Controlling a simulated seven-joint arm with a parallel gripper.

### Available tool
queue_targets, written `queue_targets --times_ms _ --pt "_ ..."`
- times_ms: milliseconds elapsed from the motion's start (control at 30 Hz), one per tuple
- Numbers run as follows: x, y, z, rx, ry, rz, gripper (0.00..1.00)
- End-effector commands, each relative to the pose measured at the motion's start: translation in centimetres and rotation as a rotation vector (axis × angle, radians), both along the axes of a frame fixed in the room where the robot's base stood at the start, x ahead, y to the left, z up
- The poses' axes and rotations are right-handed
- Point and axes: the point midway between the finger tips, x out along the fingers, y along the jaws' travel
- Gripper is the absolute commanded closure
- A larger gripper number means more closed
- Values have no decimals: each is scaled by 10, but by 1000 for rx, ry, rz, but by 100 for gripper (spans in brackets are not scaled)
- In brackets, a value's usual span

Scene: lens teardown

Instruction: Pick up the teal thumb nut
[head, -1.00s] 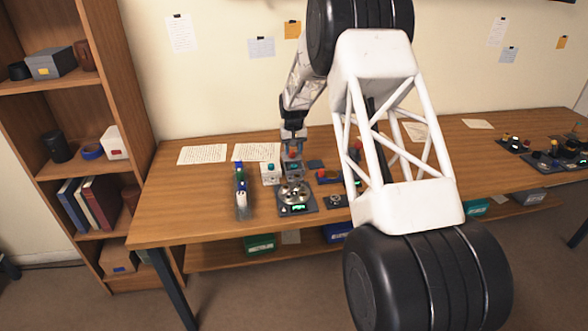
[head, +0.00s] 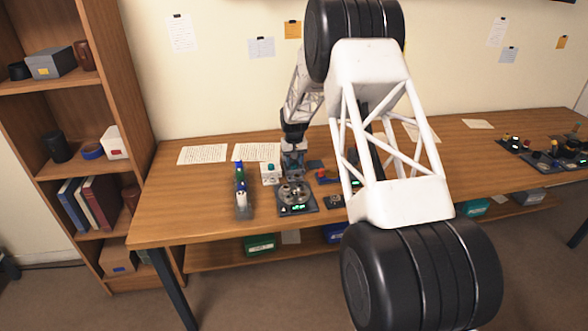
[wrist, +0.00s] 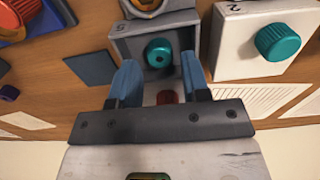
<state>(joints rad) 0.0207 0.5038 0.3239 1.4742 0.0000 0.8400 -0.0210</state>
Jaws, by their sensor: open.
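In the wrist view, a round teal nut (wrist: 158,52) with a dark centre sits in a grey open-fronted box (wrist: 122,48) marked with a number. A larger ribbed teal knob (wrist: 277,42) is on a white box (wrist: 232,50) marked 2, to the right. My gripper (wrist: 159,68) is open and empty, with one blue finger on each side of the nut's line; the nut shows beyond and between the fingertips. I cannot tell the exact gap. In the head view, my gripper (head: 293,152) is over the workbench, just right of the white box (head: 270,176), and hides the nut.
A round metal device (head: 294,194) with a green display stands in front of my gripper. A rail-like stand (head: 242,200) with blue and green parts is left. A reddish part (wrist: 167,97) shows between the fingers' bases. A dark flat square (wrist: 91,68) lies left of the grey box.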

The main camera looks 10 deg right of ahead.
Motion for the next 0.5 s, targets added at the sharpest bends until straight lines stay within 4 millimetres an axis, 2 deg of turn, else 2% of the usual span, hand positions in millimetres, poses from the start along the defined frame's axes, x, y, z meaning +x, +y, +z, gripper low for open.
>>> queue_targets --times_ms 200,500 --pt "0 0 -19 0 0 0 57" --pt "0 0 -22 0 -1 0 57"
